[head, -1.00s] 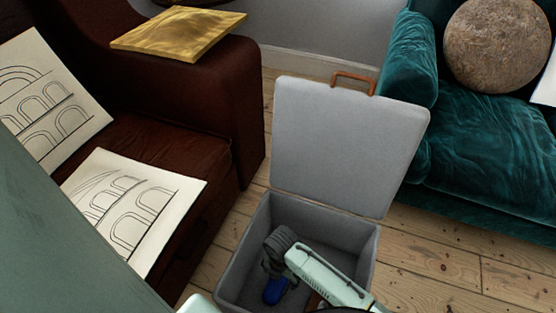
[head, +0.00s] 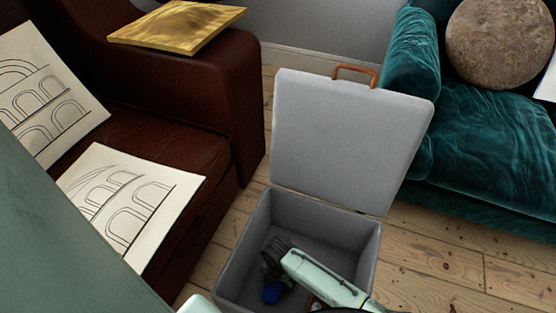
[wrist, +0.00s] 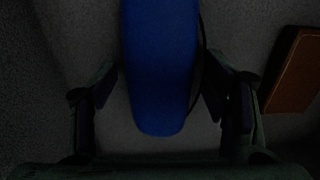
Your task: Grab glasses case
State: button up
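The blue glasses case (head: 272,294) lies inside the grey open box (head: 362,250). In the wrist view the case (wrist: 160,70) is a long blue shape with a rounded end, running between my two fingers. My gripper (wrist: 158,92) is open, with one finger on each side of the case. A narrow gap shows on the left; on the right the finger is close, and I cannot tell if it touches. In the head view my gripper (head: 271,276) is down inside the box and partly covers the case.
A brown object (wrist: 294,72) lies in the box, right of the case in the wrist view. The box's lid (head: 345,140) stands open behind. A dark red sofa (head: 150,140) with drawings is on the left, a teal sofa (head: 490,150) on the right. Floorboards between are bare.

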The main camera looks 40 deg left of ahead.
jog(key=c, duration=1)
